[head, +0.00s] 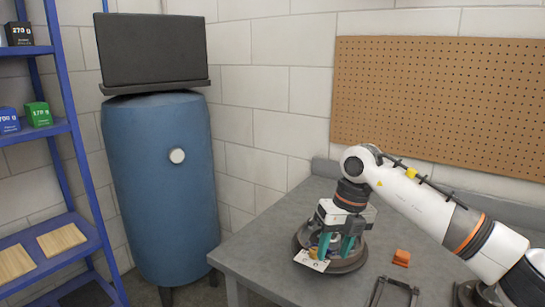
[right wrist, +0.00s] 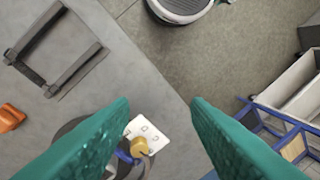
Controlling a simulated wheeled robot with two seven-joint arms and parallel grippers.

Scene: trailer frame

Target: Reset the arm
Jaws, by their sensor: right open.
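My right arm (head: 425,205), white with orange bands, reaches in from the right in the head view. My right gripper (head: 336,242) has teal fingers and points down over a dark round base (head: 348,265) on the bench. In the right wrist view its fingers (right wrist: 160,108) are wide apart with nothing between them. A small white plate with holes (head: 309,261) lies at the base's near left edge. The plate (right wrist: 154,130) and a gold knob with a blue part (right wrist: 139,147) show beyond the left finger, which hides part of the base. My left gripper is out of view.
On the grey bench (head: 262,262) lie an orange piece (head: 401,258) and a dark U-shaped frame (head: 392,293). A blue tank (head: 160,190) carries a dark box (head: 150,50). A blue shelf (head: 75,240) stands left. A pegboard (head: 440,100) hangs behind the bench.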

